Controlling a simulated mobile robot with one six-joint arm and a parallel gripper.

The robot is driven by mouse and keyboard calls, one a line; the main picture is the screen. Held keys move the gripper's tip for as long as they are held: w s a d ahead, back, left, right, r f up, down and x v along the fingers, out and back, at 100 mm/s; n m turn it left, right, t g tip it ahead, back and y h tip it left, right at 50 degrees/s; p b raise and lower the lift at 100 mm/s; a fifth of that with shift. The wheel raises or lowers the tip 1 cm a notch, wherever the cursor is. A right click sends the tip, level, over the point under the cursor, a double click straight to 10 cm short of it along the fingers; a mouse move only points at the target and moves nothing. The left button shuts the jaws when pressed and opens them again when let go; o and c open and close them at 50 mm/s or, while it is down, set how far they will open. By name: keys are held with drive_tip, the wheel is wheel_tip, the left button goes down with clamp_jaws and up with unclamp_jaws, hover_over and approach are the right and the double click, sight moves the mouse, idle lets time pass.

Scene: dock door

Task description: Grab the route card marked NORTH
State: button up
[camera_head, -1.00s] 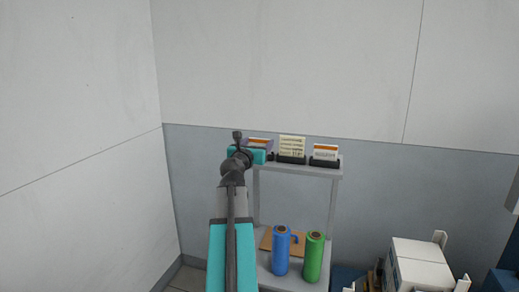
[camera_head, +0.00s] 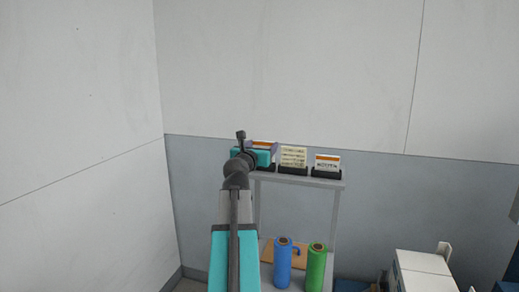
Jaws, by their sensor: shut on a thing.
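Three cards stand in a row above a grey shelf. The left card (camera_head: 262,144), with an orange top band, is partly hidden behind my gripper, and its lettering cannot be seen. My teal gripper (camera_head: 265,155) is shut on this card, just above the left black holder (camera_head: 267,168). The middle card (camera_head: 293,157) is cream with several lines of print and stands in its own holder. The right card (camera_head: 327,164) is white with an orange band and dark lettering too small to read surely; it stands in the right holder (camera_head: 326,174).
The grey shelf unit (camera_head: 301,181) stands against the wall. A blue roll (camera_head: 283,262) and a green roll (camera_head: 316,268) stand on its lower level beside a brown board (camera_head: 268,252). White boxes (camera_head: 424,264) are at lower right. The space above the cards is clear.

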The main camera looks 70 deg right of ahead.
drive_tip(key=s+a+r+b, duration=0.1)
drive_tip(key=s+a+b, duration=0.4)
drive_tip(key=s+a, duration=0.4)
drive_tip(key=shift+s, duration=1.05)
drive_tip(key=shift+r, duration=0.15)
